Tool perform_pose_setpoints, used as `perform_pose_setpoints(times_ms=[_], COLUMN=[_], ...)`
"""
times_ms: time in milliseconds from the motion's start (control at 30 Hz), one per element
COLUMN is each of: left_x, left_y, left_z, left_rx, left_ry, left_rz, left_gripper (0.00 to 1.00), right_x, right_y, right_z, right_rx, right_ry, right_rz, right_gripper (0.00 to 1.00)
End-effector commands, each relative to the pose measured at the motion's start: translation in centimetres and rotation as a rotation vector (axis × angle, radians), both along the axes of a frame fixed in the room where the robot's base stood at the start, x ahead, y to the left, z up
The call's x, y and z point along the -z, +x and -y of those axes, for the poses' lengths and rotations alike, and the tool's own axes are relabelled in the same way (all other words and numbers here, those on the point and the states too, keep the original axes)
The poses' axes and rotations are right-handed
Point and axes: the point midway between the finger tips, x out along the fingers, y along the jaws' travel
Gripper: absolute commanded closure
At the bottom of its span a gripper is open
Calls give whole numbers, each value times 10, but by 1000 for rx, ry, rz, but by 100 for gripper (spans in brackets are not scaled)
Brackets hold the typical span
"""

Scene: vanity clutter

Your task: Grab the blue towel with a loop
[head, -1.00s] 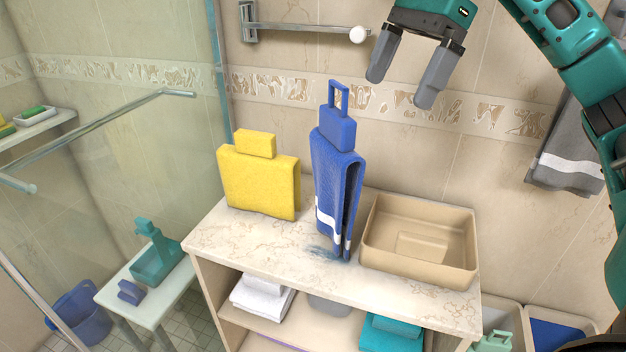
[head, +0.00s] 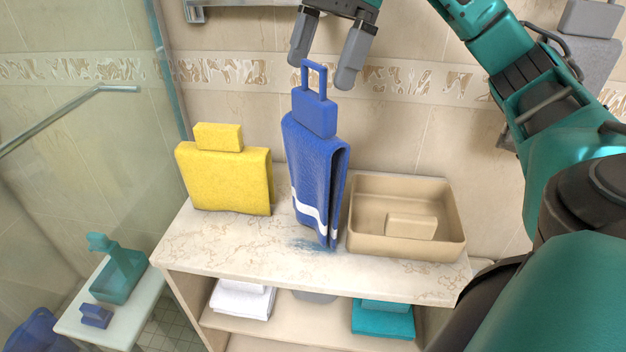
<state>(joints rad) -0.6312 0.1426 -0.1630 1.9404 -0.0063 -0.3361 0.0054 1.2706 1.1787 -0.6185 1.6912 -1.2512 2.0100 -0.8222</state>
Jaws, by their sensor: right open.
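The blue towel (head: 316,170) stands upright on the marble counter, with a white stripe near its bottom. A blue block with an upright rectangular loop (head: 306,80) tops it. My right gripper (head: 322,76) is open, pointing down, with its two grey fingers around or just behind the top of the loop. I cannot tell whether the fingers touch it. My left gripper is out of view.
A yellow towel (head: 222,182) stands to the left on the counter (head: 240,242). A beige basin (head: 407,245) sits close on the right. A glass shower panel (head: 80,130) is at the left. Folded white (head: 243,300) and teal (head: 383,320) towels lie on the shelf below.

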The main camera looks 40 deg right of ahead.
Motion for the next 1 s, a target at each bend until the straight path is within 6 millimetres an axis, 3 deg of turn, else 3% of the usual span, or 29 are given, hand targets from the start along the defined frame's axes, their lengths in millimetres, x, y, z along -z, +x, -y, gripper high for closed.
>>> perform_pose_setpoints(times_ms=[100, 300, 600, 1000], left_x=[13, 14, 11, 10], left_y=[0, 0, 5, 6], left_z=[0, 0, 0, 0], left_rx=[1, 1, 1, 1], left_ry=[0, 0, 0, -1], left_rz=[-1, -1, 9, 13], left_gripper=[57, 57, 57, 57], right_x=[21, 43, 47, 46], right_y=[0, 0, 1, 1], right_z=[-4, -13, -15, -15], right_rx=[-1, 0, 1, 0], right_ry=[0, -1, 0, 0], right_rz=[-4, -2, 0, 0], right_gripper=[0, 0, 0, 37])
